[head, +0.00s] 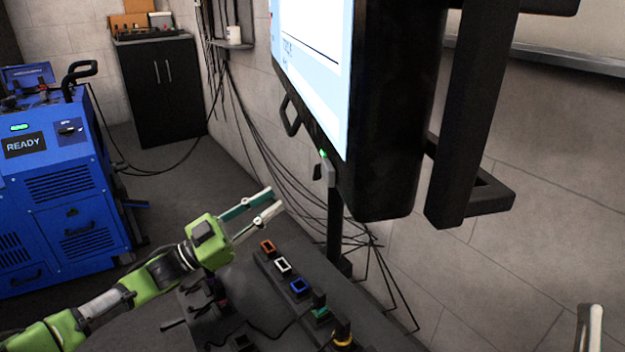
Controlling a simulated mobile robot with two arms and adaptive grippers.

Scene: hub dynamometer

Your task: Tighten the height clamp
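A large monitor (395,110) in a black housing stands on a dark upright post (334,225). A small grey lever-like part (327,172) sits at the housing's lower edge, near the top of the visible post; it may be the height clamp, but I cannot tell for sure or see how tight it is. My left gripper (275,200) is open and empty, with its two fingers apart, left of the post and below that part, not touching it. Only a pale finger end of my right gripper (590,326) shows at the lower right edge.
A dark bench top below the post holds a row of coloured connectors, among them orange (267,247), white (283,265) and blue (299,286). Loose cables (290,180) hang along the wall behind. A blue machine (60,185) and a black cabinet (162,90) stand at the left.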

